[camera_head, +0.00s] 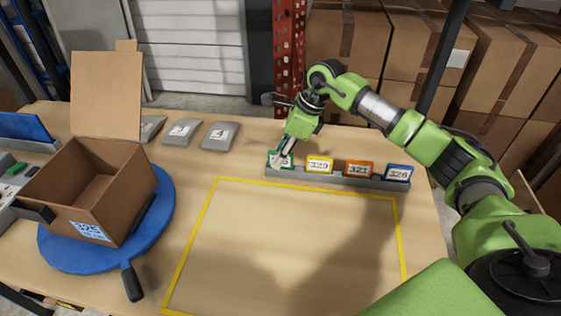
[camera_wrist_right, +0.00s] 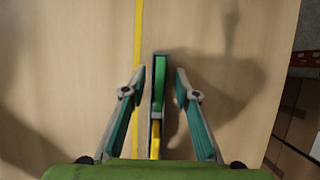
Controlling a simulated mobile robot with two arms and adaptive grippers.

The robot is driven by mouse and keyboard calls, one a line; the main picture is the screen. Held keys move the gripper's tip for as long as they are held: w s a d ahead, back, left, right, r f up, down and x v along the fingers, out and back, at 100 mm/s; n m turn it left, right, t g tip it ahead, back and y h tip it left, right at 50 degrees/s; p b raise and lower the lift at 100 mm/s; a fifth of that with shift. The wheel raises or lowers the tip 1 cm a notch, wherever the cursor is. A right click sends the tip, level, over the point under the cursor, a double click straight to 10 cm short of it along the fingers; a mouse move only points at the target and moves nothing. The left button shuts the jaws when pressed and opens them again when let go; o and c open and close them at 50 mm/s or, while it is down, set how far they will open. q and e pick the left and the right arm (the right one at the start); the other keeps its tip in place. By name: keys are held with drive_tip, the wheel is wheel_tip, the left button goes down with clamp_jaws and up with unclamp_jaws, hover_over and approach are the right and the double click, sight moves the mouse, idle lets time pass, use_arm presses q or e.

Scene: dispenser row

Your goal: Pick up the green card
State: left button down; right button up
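The green card (camera_head: 273,162) stands upright at the left end of a grey card holder (camera_head: 337,180) on the table. It also shows edge-on in the right wrist view (camera_wrist_right: 160,80). My right gripper (camera_head: 284,159) reaches down from above at the card and hides part of its face. In the right wrist view the right gripper (camera_wrist_right: 160,74) is open, with one finger on each side of the green card and a visible gap on both sides. My left gripper is not in view.
Yellow (camera_head: 319,165), orange (camera_head: 358,169) and blue (camera_head: 398,173) cards stand to the right in the same holder. A yellow-taped rectangle (camera_head: 290,250) of bare table lies in front. An open cardboard box (camera_head: 95,190) rests on a blue turntable (camera_head: 75,258) at left. Grey packets (camera_head: 220,136) lie behind.

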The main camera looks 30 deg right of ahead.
clamp_jaws()
drive_tip(key=shift+r, duration=0.15)
